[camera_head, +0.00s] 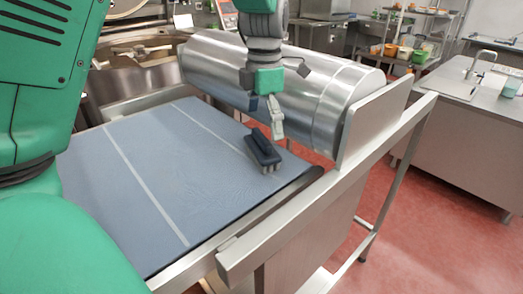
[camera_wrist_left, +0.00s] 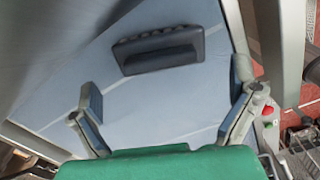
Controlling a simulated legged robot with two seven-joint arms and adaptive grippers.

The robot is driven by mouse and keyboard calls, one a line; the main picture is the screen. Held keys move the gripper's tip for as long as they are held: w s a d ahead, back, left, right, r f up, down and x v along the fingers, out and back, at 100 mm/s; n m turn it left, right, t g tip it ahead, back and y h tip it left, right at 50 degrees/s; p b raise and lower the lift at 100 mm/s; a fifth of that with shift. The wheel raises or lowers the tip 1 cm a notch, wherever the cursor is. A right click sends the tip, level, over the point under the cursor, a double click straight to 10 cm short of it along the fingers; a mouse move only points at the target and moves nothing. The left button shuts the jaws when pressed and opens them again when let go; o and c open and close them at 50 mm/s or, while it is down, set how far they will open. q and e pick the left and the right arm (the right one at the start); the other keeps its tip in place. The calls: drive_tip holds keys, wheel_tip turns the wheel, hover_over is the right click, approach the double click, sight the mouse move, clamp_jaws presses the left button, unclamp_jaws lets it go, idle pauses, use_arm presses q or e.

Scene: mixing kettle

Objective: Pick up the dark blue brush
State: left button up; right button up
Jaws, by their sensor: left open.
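The dark blue brush (camera_head: 263,150) lies on the blue-grey belt surface (camera_head: 150,160), near its right end by the metal rail. In the left wrist view the brush (camera_wrist_left: 158,50) is ahead of the fingertips, roughly centred between them and apart from both. My left gripper (camera_head: 271,118) is above and just behind the brush in the head view. Its two fingers are spread wide in the left wrist view (camera_wrist_left: 165,100), with nothing between them. My right gripper does not show.
A large metal cylinder (camera_head: 290,85) lies behind the brush, close to my left gripper. A steel rail and end plate (camera_head: 375,125) edge the belt on the right. A counter with a sink (camera_head: 470,120) stands further right. The belt left of the brush is clear.

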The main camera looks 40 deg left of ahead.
sight(260, 136)
use_arm(q)
drive_tip(key=f, duration=0.3)
drive_tip(key=shift+s+f, duration=0.3)
drive_tip(key=shift+a+f, duration=0.1)
drive_tip(key=shift+f, duration=0.15)
drive_tip(key=shift+a, duration=0.3)
drive_tip(key=c, duration=1.3)
drive_tip(key=shift+d, duration=0.1)
drive_tip(key=shift+w+r, duration=0.1)
drive_tip(key=shift+r, duration=0.05)
wheel_tip(260, 136, up, 10)
drive_tip(key=shift+d+f, duration=0.1)
drive_tip(key=o, duration=0.6)
drive_tip(key=c, duration=0.4)
